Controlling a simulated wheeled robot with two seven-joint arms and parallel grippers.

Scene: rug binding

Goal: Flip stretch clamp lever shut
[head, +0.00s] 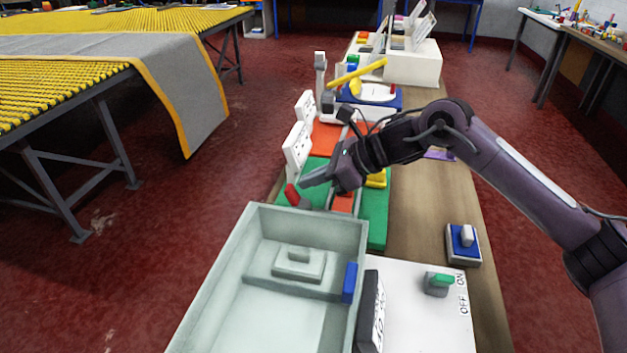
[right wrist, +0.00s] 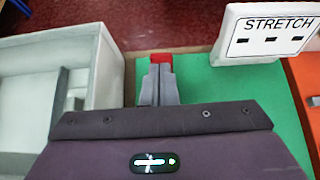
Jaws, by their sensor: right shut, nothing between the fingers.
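The stretch clamp lever has a red handle (head: 291,194) and stands tilted at the near left corner of a green base (head: 376,222). In the right wrist view the red handle (right wrist: 161,59) shows just past my fingertips, and the green base (right wrist: 200,80) lies below. A white sign reading STRETCH (right wrist: 270,36) stands at the base's edge. My right gripper (head: 306,182) is shut and empty, its fingertips close beside the red handle; I cannot tell if they touch. It also shows in the right wrist view (right wrist: 160,84). The gripper hides the lower part of the lever there.
A pale grey open bin (head: 258,213) stands just in front of the green base. Orange stations (head: 325,135) continue behind. Bare wooden bench (head: 420,215) is free on the right.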

